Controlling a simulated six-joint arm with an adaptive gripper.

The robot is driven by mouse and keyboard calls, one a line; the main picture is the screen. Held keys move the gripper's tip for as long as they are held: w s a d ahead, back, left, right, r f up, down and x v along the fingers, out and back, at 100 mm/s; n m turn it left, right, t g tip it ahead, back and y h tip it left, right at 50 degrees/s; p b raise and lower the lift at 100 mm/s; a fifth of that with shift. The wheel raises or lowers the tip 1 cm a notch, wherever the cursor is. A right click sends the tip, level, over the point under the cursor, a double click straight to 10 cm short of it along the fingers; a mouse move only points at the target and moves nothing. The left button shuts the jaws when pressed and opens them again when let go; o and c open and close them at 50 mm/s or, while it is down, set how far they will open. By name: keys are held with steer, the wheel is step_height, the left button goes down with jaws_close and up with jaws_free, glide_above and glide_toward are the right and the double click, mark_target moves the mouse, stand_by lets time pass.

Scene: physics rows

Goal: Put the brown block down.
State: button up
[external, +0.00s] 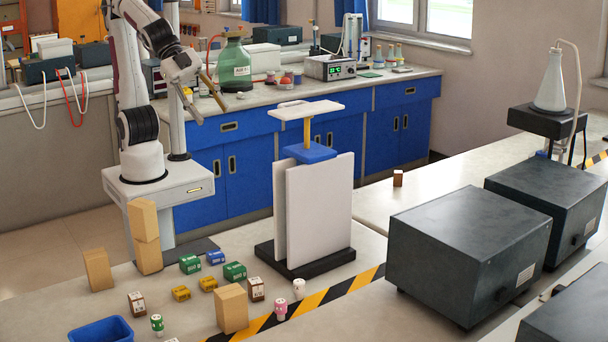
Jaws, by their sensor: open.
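My gripper (206,104) is in the upper left of the external view, raised well above the table. Its two fingers are spread apart, with nothing visible between them. I cannot tell which is the task's brown block.
A black-based stand with white panels (325,210), a blue block and a white plate on top rises mid-table. Green, yellow and blue small blocks lie left of it. A blue bin (101,329) is at front left. Dark boxes (470,250) fill the right.

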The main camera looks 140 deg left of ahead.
steer(key=w+d+m+t+h, duration=0.2)
steer(key=w+d+m, duration=0.1)
steer(key=w, duration=0.8)
steer(key=w+d+m+t+h, duration=0.2)
steer(key=w+d+m, duration=0.15)
steer(key=w, duration=0.85)
steer(key=w+d+f+m+g+h, duration=0.1)
steer(key=w+d+f+m+h, duration=0.15)
steer(key=w+d, duration=0.25)
steer(key=s+d+f+m+g+h, duration=0.1)
steer(key=d+f+m+g+h, duration=0.25)
steer(key=d+f, duration=0.45)
steer(key=s+d+f+m+g+h, duration=0.2)
steer(key=d+f+m+g+h, duration=0.15)
steer(key=f, duration=0.85)
steer(key=s+f+g, duration=0.1)
steer(key=f, duration=0.1)
steer(key=s+d+f+g, duration=0.1)
steer(key=s+f+g, duration=0.1)
steer(key=f, duration=0.1)
steer(key=s+f+g+h, duration=0.1)
steer(key=s+f+g, duration=0.1)
steer(key=f, duration=0.1)
steer(key=shift+s+d, duration=0.2)
steer(key=shift+d, duration=0.05)
steer(key=shift+s+f+m, duration=0.25)
steer(key=shift+s+m, duration=0.05)
steer(key=shift+s, duration=0.05)
steer(key=shift+d, duration=0.1)
